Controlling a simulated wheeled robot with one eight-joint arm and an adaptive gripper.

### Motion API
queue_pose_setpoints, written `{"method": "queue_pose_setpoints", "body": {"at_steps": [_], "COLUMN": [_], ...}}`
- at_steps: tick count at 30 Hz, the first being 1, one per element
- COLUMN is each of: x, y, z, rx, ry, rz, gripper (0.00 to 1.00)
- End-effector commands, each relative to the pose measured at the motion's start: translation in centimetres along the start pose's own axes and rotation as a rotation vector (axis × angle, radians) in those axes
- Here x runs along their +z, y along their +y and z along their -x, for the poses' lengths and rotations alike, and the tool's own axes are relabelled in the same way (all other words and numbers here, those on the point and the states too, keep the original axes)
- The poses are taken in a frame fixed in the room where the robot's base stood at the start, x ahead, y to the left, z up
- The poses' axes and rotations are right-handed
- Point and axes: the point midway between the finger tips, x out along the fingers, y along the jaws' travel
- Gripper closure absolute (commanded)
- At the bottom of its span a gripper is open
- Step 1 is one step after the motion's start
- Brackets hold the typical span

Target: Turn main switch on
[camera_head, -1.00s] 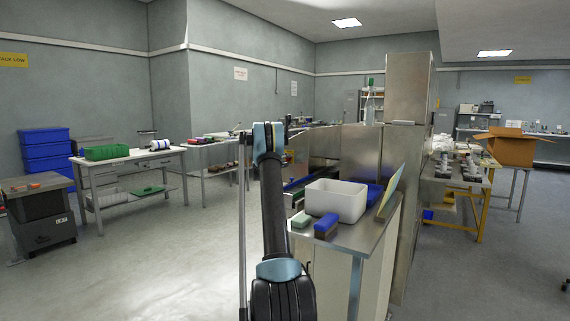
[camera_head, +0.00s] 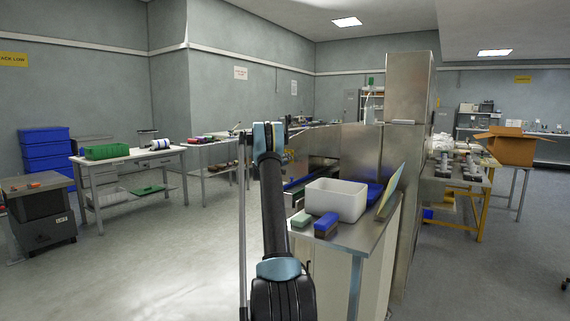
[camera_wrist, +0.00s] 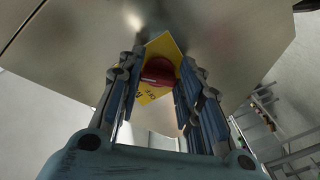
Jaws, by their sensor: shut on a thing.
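The main switch's red knob (camera_wrist: 158,72) sits on a yellow plate (camera_wrist: 164,45) on a metal panel, in the upper middle of the wrist view. My gripper (camera_wrist: 161,80) has its two fingers on either side of the knob and is shut on it. The plate carries dark lettering, partly hidden, so I cannot read the switch position. In the head view my arm reaches toward the flow wrapper (camera_head: 365,150), and neither the switch nor my gripper's fingertips can be made out there.
A white bin (camera_head: 336,199) stands on the machine's near shelf, with a blue-topped brush block (camera_head: 326,224) and a green-topped one (camera_head: 301,219) beside it. A workbench with a green crate (camera_head: 106,152) is at left. The floor between is clear.

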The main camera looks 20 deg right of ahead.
Motion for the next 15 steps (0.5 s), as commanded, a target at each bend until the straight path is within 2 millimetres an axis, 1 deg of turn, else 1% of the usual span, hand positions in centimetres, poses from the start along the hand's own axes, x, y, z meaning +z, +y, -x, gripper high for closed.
{"method": "queue_pose_setpoints", "body": {"at_steps": [1,11,12,14,15], "x": [0.23,0.17,0.16,0.14,0.11], "y": [0.05,0.04,0.04,0.03,0.02], "z": [-0.14,-0.13,-0.13,-0.12,-0.11], "rx": [0.001,0.001,0.001,0.000,0.000], "ry": [-0.003,-0.002,-0.002,-0.002,-0.001], "rz": [-0.005,-0.006,-0.006,-0.006,-0.006], "gripper": [0.91,0.91,0.65,0.51,0.47]}}
